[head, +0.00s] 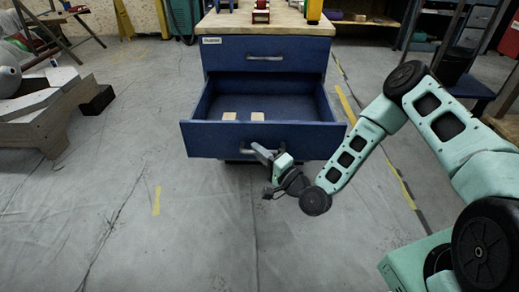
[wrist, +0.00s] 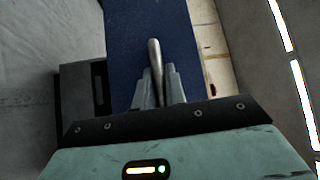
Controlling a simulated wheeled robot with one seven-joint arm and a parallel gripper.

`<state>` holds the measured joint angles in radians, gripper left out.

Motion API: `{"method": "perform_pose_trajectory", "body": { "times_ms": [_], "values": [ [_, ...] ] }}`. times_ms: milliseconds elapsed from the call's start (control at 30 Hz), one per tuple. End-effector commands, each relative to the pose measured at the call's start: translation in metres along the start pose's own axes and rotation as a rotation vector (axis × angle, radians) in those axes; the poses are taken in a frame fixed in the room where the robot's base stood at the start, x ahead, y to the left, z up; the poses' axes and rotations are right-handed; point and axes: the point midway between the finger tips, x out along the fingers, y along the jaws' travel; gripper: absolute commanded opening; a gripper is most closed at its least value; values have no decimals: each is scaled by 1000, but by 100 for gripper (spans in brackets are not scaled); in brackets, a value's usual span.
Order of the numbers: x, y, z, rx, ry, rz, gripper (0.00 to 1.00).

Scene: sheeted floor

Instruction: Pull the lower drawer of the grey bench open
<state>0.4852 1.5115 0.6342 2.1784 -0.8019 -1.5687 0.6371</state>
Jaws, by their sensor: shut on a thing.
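The bench is a blue drawer unit (head: 265,78) with a wooden top, at the upper middle of the head view. Its lower drawer (head: 210,139) stands pulled out, with its inside showing. The upper drawer (head: 300,51) is shut. My gripper (head: 266,155) is at the middle of the lower drawer's front. In the wrist view its two fingers (wrist: 157,82) are shut on the silver bar handle (wrist: 154,52), one on each side. The blue drawer front (wrist: 126,35) fills the view behind the handle. My gripper hides part of the handle in the head view.
Two small pale blocks (head: 229,116) lie in the lower drawer. Several things stand on the wooden top (head: 230,22). A wooden structure (head: 45,115) stands at the left. The floor (head: 150,215) in front and to the left is clear.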

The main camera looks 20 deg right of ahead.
Motion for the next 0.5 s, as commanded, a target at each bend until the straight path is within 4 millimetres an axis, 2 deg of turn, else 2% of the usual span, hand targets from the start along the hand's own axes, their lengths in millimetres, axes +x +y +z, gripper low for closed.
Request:
{"method": "perform_pose_trajectory", "body": {
  "times_ms": [167,200,267,500],
  "values": [
    [0,2,0,0,1,3,0],
    [0,2,0,0,1,3,18],
    [0,1,0,0,1,3,34],
    [0,1,0,0,1,1,34]
  ]
}}
